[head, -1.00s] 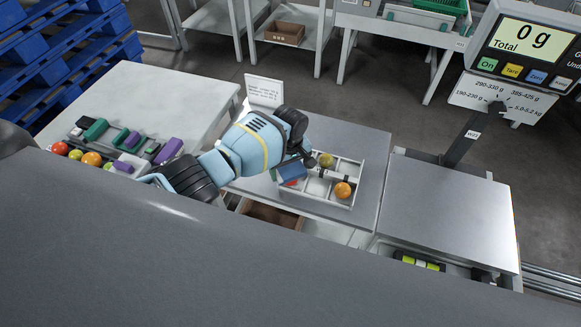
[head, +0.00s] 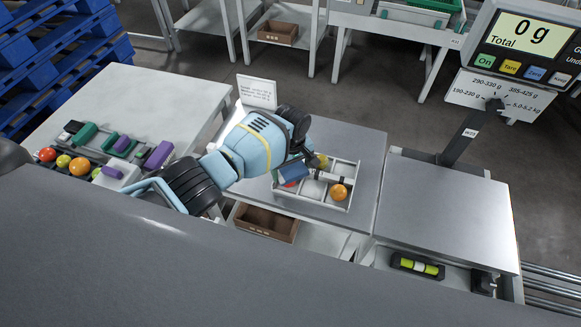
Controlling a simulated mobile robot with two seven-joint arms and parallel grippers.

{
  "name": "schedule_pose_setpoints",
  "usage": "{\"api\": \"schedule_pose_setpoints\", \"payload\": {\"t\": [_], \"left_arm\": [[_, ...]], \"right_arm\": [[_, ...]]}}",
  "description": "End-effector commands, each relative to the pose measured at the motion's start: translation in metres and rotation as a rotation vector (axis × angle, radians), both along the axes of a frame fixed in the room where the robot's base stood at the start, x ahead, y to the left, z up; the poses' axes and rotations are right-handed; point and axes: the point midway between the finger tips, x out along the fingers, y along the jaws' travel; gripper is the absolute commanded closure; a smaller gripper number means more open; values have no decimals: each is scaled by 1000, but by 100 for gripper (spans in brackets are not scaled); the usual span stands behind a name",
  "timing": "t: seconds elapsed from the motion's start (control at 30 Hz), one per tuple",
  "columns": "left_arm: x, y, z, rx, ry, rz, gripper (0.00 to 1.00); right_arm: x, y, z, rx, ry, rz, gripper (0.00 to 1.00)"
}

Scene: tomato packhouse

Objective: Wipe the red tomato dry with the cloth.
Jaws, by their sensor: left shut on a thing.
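A white divided tray (head: 330,207) stands on the grey middle table. A red tomato (head: 290,184) shows only as a small patch in its left part, beneath a folded blue cloth (head: 292,173). My left gripper (head: 308,168) is over the tray, shut on the cloth; its fingers are small and partly hidden by my own wrist. The cloth lies against or just above the red tomato; I cannot tell if they touch. A yellow-green tomato (head: 321,161) sits in the back of the tray and an orange one (head: 339,192) at its right. My right gripper is out of view.
A small sign (head: 257,92) stands behind the tray. The left table holds a red tomato (head: 47,154), other fruit and several green and purple items. At right is a scale with a bare platform (head: 450,205) and a display reading 0 g (head: 529,36). A cardboard box (head: 266,222) is below.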

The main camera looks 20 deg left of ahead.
Motion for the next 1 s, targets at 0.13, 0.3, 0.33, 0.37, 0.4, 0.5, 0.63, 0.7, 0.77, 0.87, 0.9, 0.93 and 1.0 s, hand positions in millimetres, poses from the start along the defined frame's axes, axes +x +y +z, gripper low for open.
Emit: {"api": "schedule_pose_setpoints", "payload": {"t": [0.13,0.3,0.33,0.37,0.4,0.5,0.63,0.7,0.77,0.87,0.9,0.93,1.0], "left_arm": [[-1,0,-1,-1,1,0,32],[0,-1,0,-1,-1,0,32],[0,-1,0,-1,-1,0,32],[0,-1,0,-1,-2,0,32],[0,-1,0,-2,-3,0,32],[1,-1,0,-2,-3,0,32],[1,-1,0,-2,-3,-1,32],[1,-1,0,-2,-4,-1,32],[1,-1,0,-2,-4,0,32],[0,1,1,-2,-5,0,32],[-1,1,1,-2,-6,0,32],[-1,2,2,-2,-6,0,32],[-2,4,2,-2,-6,1,32]], "right_arm": [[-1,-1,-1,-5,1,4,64],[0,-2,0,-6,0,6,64],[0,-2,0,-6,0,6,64],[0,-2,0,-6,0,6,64],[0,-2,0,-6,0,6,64],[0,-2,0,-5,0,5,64],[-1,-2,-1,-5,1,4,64],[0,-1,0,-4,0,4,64],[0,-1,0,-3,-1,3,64],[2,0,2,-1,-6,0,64],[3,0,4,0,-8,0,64],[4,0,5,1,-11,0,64],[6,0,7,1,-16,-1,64]]}}
